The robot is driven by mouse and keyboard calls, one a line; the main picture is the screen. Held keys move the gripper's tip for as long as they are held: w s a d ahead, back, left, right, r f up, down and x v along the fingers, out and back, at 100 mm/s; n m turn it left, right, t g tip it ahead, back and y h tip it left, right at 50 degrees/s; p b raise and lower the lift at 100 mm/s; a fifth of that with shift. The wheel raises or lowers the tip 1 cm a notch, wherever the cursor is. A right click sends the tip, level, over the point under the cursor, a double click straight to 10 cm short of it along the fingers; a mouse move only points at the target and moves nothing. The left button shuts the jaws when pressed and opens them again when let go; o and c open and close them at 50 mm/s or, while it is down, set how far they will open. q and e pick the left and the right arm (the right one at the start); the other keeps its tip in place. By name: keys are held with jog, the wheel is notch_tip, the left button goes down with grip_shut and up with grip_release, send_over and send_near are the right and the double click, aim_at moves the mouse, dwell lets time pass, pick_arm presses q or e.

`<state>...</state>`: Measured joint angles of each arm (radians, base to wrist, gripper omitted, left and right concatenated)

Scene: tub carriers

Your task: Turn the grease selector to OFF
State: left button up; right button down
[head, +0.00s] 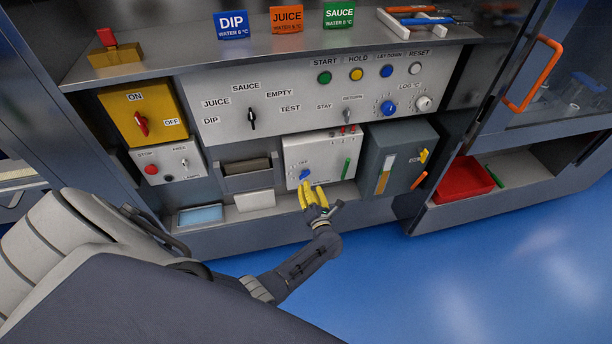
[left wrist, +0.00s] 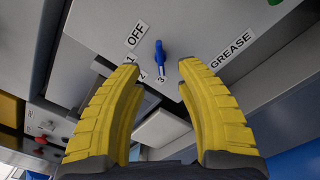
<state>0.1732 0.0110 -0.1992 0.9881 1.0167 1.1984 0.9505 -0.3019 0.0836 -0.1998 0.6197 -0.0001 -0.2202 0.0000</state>
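The grease selector is a small blue knob (head: 305,174) on the front of a white box (head: 326,148) in the lower row of the cabinet. In the left wrist view the blue knob (left wrist: 159,55) has OFF, 1, 2 and 3 printed beside it and GREASE at the right. Its lower end, with a pale mark, appears to lie toward 3. My left gripper (head: 313,190) has yellow fingers and is just below and in front of the knob. In the left wrist view the left gripper (left wrist: 158,68) is open, with the knob showing beyond the gap between its tips. My right gripper is not in view.
A green handle (head: 346,168) and small red parts (head: 348,129) are on the same white box. A grey box (head: 400,157) with yellow and orange levers stands close at the right. A dark-fronted unit (head: 247,170) is at the left.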

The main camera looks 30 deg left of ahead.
aim_at(306, 176)
pick_arm(q)
jog(key=shift+x, duration=3.55)
jog(key=shift+o, duration=0.3)
grip_shut()
